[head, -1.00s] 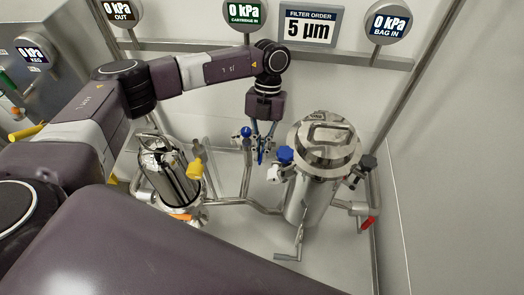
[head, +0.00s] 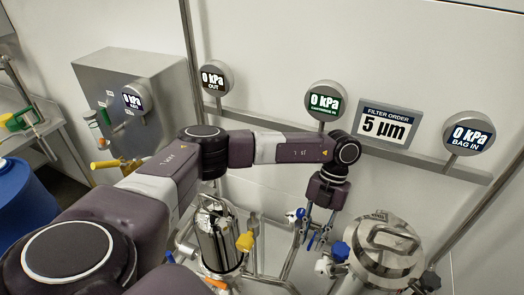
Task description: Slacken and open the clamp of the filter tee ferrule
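My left gripper (head: 318,238) points down between the two steel filter housings, just left of the bag housing. Its two slim fingers are spread with a gap between them, and nothing is clearly held. The bag housing (head: 388,243) has a round lid with a handle and a blue knob (head: 340,251) on its left side. The shiny cartridge housing (head: 220,240) stands to the left with a yellow handle (head: 245,241). Blue parts show around the fingers. I cannot make out the filter tee ferrule or its clamp among the pipes. My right gripper is not in view.
Gauges hang on a wall rail, including the bag-in gauge (head: 468,136). The filter order sign (head: 386,128) reads 5 µm. A steel cabinet (head: 130,100) and a blue drum (head: 22,195) are at the left. Pipes (head: 288,262) run between the housings.

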